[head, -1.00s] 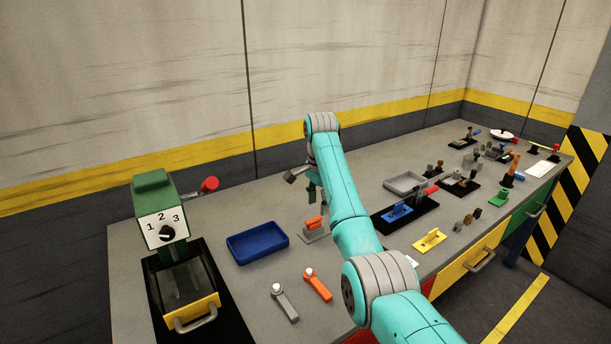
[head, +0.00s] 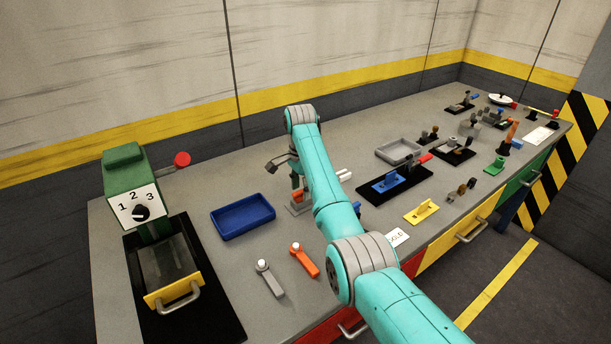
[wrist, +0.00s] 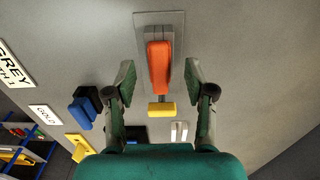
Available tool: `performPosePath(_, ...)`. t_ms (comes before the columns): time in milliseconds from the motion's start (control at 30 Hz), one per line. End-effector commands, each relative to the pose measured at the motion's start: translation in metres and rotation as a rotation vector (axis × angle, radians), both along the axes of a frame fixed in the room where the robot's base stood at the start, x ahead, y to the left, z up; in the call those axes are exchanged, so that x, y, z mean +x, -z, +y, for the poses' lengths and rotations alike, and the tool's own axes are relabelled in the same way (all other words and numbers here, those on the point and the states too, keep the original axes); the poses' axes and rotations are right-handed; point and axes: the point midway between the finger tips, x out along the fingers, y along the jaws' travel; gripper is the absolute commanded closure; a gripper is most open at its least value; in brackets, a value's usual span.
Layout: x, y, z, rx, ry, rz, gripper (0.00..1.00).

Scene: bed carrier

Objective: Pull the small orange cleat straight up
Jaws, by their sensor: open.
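The orange cleat (wrist: 158,68) is a long rounded piece on a grey base plate (wrist: 175,18), at the top middle of the wrist view. My gripper (wrist: 158,86) is open, with one green finger on each side of the cleat's lower part and a visible gap on both sides. In the head view the cleat (head: 297,197) shows only partly, behind my gripper (head: 298,187) and beside my arm. I cannot tell how far the fingertips are above the plate.
A yellow block (wrist: 161,109) lies just below the cleat in the wrist view. A blue tray (head: 243,217) is to the left. An orange-handled lever (head: 304,260) and a grey-handled one (head: 269,278) are in front. A blue cleat on a black plate (head: 386,183) is to the right.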

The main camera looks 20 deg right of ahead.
Motion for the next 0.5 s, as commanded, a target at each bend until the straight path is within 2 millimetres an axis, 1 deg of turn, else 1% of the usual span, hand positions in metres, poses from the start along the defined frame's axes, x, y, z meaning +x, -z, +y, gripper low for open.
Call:
performPosePath(33, -0.0008, 0.0055, 0.0022, 0.000, 0.000, 0.001, 0.46)
performPosePath(200, -0.0015, 0.0131, 0.0054, 0.000, 0.001, 0.000, 0.46)
performPosePath(467, -0.0017, 0.0143, 0.0058, 0.000, 0.001, 0.000, 0.46)
performPosePath(500, -0.0017, 0.0142, 0.0058, 0.000, 0.001, 0.000, 0.48)
